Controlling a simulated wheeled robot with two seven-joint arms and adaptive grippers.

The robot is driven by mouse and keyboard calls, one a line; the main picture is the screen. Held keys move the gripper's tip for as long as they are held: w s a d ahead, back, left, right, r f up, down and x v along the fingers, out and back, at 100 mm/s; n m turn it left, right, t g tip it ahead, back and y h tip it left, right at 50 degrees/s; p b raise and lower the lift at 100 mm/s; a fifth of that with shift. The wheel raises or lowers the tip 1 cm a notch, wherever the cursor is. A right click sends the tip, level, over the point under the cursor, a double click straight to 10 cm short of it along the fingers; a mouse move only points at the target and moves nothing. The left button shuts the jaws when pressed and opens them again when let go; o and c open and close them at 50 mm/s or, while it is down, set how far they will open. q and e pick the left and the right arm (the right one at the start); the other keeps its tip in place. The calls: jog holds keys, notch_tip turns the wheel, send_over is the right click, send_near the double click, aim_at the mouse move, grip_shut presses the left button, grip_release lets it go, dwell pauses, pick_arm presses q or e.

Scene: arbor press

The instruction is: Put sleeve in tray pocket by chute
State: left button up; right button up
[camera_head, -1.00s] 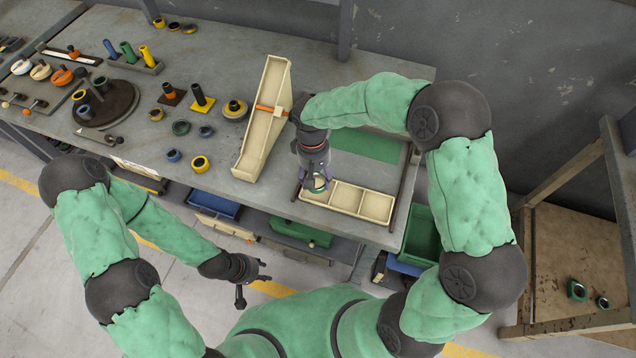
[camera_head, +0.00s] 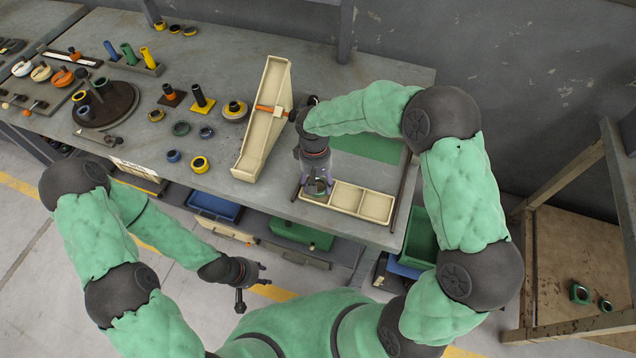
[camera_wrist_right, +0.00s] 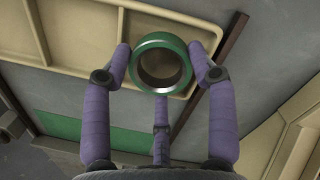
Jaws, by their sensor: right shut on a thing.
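The sleeve is a green ring (camera_wrist_right: 184,50) in the right wrist view, held between the fingertips of my right gripper (camera_wrist_right: 160,62). In the head view this gripper (camera_head: 318,189) points down over the left end pocket of the beige tray (camera_head: 348,211), the pocket nearest the beige chute (camera_head: 246,164). The sleeve is mostly hidden by the fingers there. In the wrist view it overlaps the end pocket of the tray (camera_wrist_right: 62,32); I cannot tell whether it touches the floor. My left gripper (camera_head: 258,283) is open and empty, off the table's front edge.
The chute stands close left of my right gripper, with an orange bar (camera_head: 271,109) across it. A green mat (camera_head: 372,147) lies behind the tray. Several rings and pegs, including a yellow ring (camera_head: 200,165), stand left of the chute. The tray's other pockets look empty.

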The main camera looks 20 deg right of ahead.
pick_arm(q)
jog(key=shift+f, duration=0.15)
pick_arm(e)
jog(key=shift+s+f, duration=0.7)
jog(key=shift+f, duration=0.3)
jog(key=o, duration=1.1)
jog(key=shift+o, duration=1.4)
jog(key=shift+w+f, duration=0.15)
jog(key=shift+w, duration=0.3)
jog(key=shift+r, duration=0.25)
pick_arm(q)
jog(key=shift+w, duration=0.2)
pick_arm(e)
jog(key=shift+w, duration=0.1)
jog(key=shift+r, duration=0.15)
